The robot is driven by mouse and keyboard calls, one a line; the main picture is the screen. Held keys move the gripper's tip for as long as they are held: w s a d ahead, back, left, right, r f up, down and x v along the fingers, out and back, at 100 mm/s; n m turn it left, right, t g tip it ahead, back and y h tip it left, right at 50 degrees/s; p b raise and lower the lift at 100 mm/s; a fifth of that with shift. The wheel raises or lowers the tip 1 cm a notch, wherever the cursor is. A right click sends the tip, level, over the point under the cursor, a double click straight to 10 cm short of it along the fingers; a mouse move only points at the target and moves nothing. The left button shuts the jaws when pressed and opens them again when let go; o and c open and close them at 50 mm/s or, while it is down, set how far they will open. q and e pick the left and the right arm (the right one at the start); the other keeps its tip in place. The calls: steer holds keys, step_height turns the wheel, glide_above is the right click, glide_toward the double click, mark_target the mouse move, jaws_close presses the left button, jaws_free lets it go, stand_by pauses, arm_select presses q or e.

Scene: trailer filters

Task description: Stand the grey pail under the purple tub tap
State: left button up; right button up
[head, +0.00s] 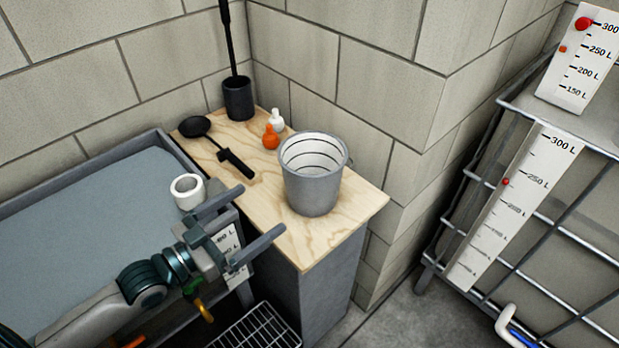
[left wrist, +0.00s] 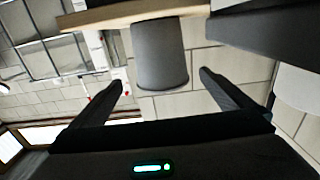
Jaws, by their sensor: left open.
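The grey pail (head: 313,190) stands upright on a wooden-topped stand (head: 353,205), its open top showing a pale inside with dark rings. It also shows upside down in the left wrist view (left wrist: 160,55), in the space ahead of the fingertips. My left gripper (head: 262,210) is open and empty, its two fingers pointing at the pail from the left, apart from it. In the left wrist view the gripper (left wrist: 162,80) has its fingers spread wider than the pail appears. I cannot make out a purple tap. My right gripper is not in view.
A black ladle (head: 218,145), orange bottle (head: 271,138), white bottle (head: 277,119) and black brush holder (head: 238,98) share the stand.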

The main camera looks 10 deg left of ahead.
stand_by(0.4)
arm_select(q)
steer(key=p+x, duration=0.1)
steer(key=x, duration=0.3)
steer(key=shift+r, duration=0.15)
steer(key=p, duration=0.2)
glide_above(295, 205)
steer(key=a, duration=0.1)
steer(key=shift+s, duration=0.3)
steer(key=shift+w+d, duration=0.4)
steer(key=shift+w, duration=0.15)
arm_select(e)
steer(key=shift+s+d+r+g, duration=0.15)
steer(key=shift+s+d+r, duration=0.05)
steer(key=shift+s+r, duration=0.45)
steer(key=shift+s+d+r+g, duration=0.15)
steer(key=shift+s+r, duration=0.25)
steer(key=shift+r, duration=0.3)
